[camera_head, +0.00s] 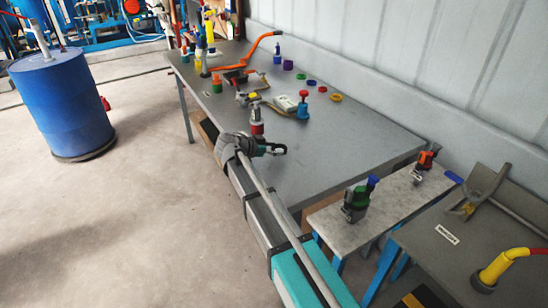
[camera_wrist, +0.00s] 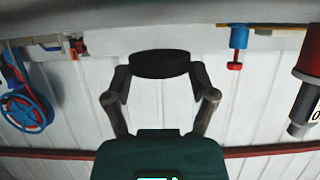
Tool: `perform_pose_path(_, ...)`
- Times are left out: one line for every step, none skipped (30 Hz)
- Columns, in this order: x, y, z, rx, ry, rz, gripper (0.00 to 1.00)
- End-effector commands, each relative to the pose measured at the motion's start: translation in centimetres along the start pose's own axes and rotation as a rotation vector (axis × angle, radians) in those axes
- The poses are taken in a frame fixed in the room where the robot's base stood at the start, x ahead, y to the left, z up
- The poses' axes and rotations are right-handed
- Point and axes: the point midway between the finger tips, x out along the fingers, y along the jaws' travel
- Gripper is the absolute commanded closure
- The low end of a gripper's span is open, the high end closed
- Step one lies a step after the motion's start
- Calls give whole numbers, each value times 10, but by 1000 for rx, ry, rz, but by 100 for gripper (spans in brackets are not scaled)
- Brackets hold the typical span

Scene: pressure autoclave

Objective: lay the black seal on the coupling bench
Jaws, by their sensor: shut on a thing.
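The black seal (camera_wrist: 160,64) is a short dark disc, pinched between the two fingertips of my gripper (camera_wrist: 160,74) in the wrist view. In the head view my gripper (camera_head: 281,149) is above the near part of the long grey table (camera_head: 345,146), with a dark shape at its tips. The seal's outline is hard to separate from the fingers there. A narrow light-grey bench (camera_head: 398,195) on blue legs stands right of that table and carries two fittings. I cannot read a label that tells which surface is the coupling bench.
A green-and-blue fitting (camera_head: 356,202) and an orange one (camera_head: 427,160) stand on the narrow bench. A red-and-grey piece (camera_head: 256,122) stands near my gripper. Coloured rings and tools crowd the table's far part; its near right surface is clear. A blue drum (camera_head: 62,105) stands left.

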Motion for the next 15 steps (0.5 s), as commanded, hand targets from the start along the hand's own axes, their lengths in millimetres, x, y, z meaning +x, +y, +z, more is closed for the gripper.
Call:
perform_pose_path(4, 0, 9, 0, 0, 0, 51)
perform_pose_path(4, 0, 11, 0, 0, 0, 51)
perform_pose_path(6, 0, 14, 0, 0, 0, 51)
perform_pose_path(6, 0, 16, 0, 0, 0, 51)
perform_pose_path(7, 0, 17, 0, 0, 0, 51)
perform_pose_path(8, 0, 19, 0, 0, 1, 51)
perform_pose_path(8, 0, 20, 0, 0, 1, 51)
perform_pose_path(9, 0, 21, 0, 0, 1, 51)
perform_pose_path(9, 1, 21, 0, 0, 1, 51)
perform_pose_path(9, 1, 22, 0, 0, 1, 51)
perform_pose_path(9, 1, 22, 0, 0, 1, 51)
perform_pose_path(9, 1, 21, 0, 0, 1, 51)
perform_pose_path(9, 1, 21, 0, 0, 1, 51)
perform_pose_path(9, 1, 21, 1, 0, 1, 51)
perform_pose_path(9, 1, 21, 1, 0, 1, 51)
